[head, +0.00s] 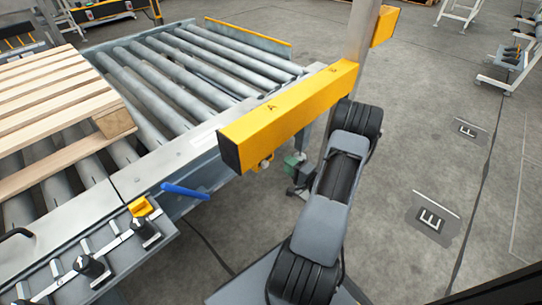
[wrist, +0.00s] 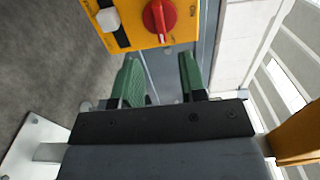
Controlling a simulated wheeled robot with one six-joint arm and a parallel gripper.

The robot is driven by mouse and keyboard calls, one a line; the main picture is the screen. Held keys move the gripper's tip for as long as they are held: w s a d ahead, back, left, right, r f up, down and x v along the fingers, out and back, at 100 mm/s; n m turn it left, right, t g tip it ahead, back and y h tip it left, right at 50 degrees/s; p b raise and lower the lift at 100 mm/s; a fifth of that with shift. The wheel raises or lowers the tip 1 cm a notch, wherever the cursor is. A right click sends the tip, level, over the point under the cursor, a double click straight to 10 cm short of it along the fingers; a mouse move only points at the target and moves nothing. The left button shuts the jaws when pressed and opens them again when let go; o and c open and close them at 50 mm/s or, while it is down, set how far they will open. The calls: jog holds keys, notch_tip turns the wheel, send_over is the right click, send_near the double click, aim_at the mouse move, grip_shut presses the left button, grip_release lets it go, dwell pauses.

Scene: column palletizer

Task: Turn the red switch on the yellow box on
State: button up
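The yellow box (wrist: 137,38) is at the top of the wrist view, cut off by the frame edge. On it sits a round red switch (wrist: 159,18) with a raised handle lying roughly up and down in the picture. A grey-white knob on a black slot is to its left. My gripper (wrist: 157,66) has two green fingers, spread apart with nothing between them. The fingertips are just below the switch in the picture, and I see no contact. In the head view the yellow beam hides most of this area; only a small green part shows below it.
A yellow beam (head: 285,112) marked A crosses in front of my arm in the head view. A roller conveyor (head: 165,75) with a wooden pallet (head: 60,95) is at the left. A blue handle (head: 186,191) sticks out from its side.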

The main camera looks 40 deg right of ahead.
jog(key=w+a+b, duration=0.1)
jog(key=w+b, duration=0.1)
jog(key=w, duration=0.6)
jog(key=shift+w+a, duration=0.25)
jog(key=shift+w, duration=0.15)
grip_shut()
